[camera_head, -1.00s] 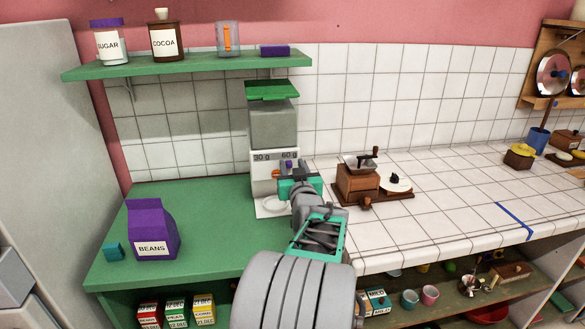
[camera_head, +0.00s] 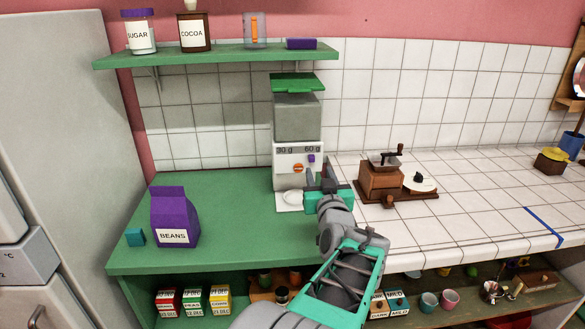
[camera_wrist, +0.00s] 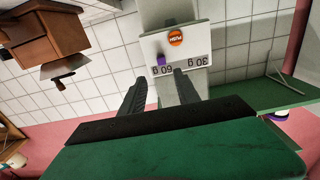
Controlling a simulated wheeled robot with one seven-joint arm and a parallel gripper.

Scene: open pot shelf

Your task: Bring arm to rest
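My gripper (camera_head: 328,180) is in front of the lower right side of a grey dispenser (camera_head: 298,125) with a green lid. Its two dark fingers are apart with nothing between them in the wrist view (camera_wrist: 160,86). Beyond the fingertips, the wrist view shows the dispenser's white panel upside down, with an orange button (camera_wrist: 175,38) and a purple knob (camera_wrist: 161,60). The fingers look clear of the panel. My arm reaches up from the bottom of the head view.
A wooden grinder (camera_head: 381,180) stands close right of my gripper. A green shelf (camera_head: 215,56) with jars hangs above. Boxes and cups fill the space below. The right tiled counter has free room.

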